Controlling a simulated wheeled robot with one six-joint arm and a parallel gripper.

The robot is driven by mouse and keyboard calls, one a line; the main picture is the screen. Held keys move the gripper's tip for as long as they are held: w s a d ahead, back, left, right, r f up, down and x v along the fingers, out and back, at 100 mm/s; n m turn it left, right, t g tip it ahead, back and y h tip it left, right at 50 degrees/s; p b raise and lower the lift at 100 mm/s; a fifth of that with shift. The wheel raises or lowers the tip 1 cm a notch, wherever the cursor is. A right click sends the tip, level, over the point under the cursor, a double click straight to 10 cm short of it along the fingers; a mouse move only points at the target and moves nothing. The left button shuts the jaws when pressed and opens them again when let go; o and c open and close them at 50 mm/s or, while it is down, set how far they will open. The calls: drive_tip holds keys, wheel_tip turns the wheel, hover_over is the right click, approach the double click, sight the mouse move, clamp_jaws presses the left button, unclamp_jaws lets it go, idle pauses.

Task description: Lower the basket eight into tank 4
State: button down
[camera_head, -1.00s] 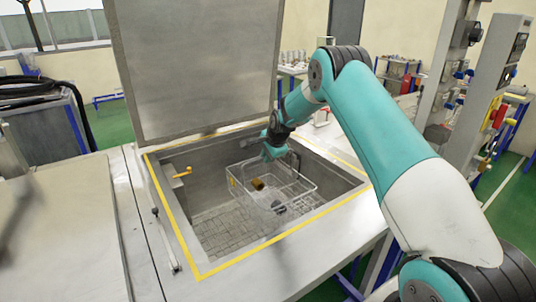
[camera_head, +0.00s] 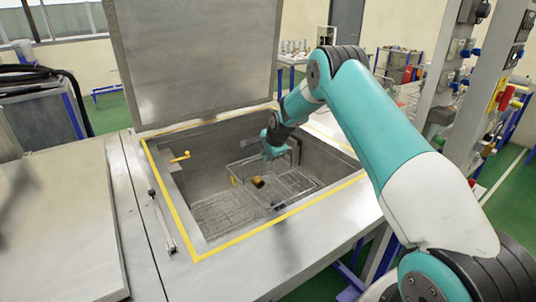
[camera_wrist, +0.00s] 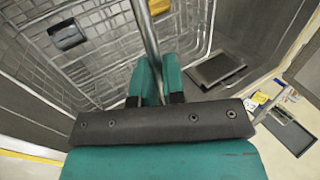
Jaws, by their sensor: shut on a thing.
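The wire basket (camera_head: 290,187) hangs inside the open tank (camera_head: 215,239), in its right half, its rim below the yellow-edged top. It also shows in the wrist view (camera_wrist: 100,50). My gripper (camera_head: 272,150) is above the basket, and in the wrist view its teal fingers (camera_wrist: 157,85) are closed on the basket's thin metal handle. A brown block (camera_head: 258,182) and a dark part lie in the basket. Whether the basket touches the tank floor I cannot tell. No number is readable on the basket or tank.
The tank's grey lid (camera_head: 195,60) stands raised at the back. A yellow lever (camera_head: 180,158) sticks out at the inner left wall. A closed flat cover (camera_head: 60,230) lies to the left. The left part of the tank floor is clear.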

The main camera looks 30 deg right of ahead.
drive_tip(key=shift+w+f+b, duration=0.1)
drive_tip(key=shift+f+b, duration=1.5)
drive_tip(key=shift+f, duration=0.8)
drive_tip(key=shift+f+b, duration=0.5)
drive_tip(key=shift+f, duration=0.15)
drive_tip(key=c, duration=1.1)
unclamp_jaws()
drive_tip(key=w+p+v, duration=0.1)
drive_tip(key=p+v, duration=0.1)
drive_tip(key=v, duration=0.7)
drive_tip(key=w+r+p+v, duration=0.1)
drive_tip(key=w+p+v, duration=0.1)
drive_tip(key=v, duration=0.7)
drive_tip(key=w+r+p+v, duration=0.1)
drive_tip(key=p+v, duration=0.1)
drive_tip(key=v, duration=0.8)
drive_tip(key=shift+w+a+r, duration=0.1)
drive_tip(key=shift+w+r, duration=0.1)
drive_tip(key=shift+w, duration=0.05)
